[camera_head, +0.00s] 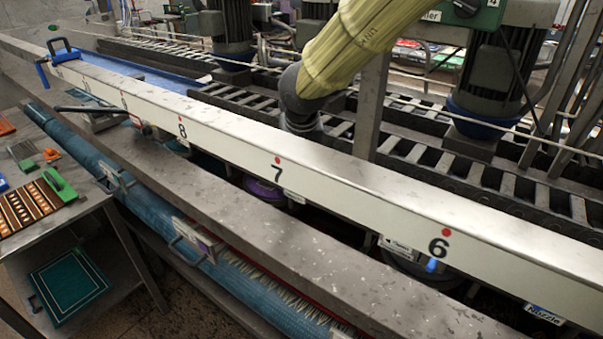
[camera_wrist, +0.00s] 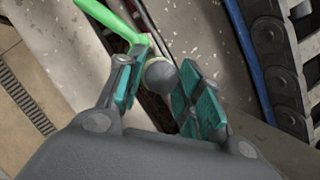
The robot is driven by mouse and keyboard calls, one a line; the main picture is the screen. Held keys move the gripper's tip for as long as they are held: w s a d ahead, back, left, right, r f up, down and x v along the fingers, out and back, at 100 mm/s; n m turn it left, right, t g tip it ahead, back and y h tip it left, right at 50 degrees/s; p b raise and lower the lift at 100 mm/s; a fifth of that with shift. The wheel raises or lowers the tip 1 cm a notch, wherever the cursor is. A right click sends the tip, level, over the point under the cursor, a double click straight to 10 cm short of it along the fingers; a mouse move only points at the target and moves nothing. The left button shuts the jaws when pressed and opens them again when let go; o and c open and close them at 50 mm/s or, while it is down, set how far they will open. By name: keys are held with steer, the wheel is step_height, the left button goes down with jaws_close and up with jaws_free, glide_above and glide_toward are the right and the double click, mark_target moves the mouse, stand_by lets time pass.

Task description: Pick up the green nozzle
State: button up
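In the wrist view, a bright green bar (camera_wrist: 110,20), which looks like the green nozzle, comes in from the top left. It leads to a grey ball-shaped part (camera_wrist: 161,76) just beyond my fingertips. My gripper (camera_wrist: 158,95) has two teal-padded fingers with a gap between them, and the ball shows in that gap. The fingers look apart; I cannot tell whether the left finger touches the green part. In the head view, my yellow-sleeved arm reaches down behind the white beam, and the gripper and nozzle are hidden there.
A long white numbered beam (camera_head: 350,193) crosses in front of my arm. Behind it run dark slatted tracks (camera_head: 420,152) and motors (camera_head: 487,80). A blue roller (camera_head: 85,148) runs along the front. A metal table (camera_head: 60,217) with brushes stands at left.

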steer(key=c, duration=0.7)
steer(key=shift+r, duration=0.1)
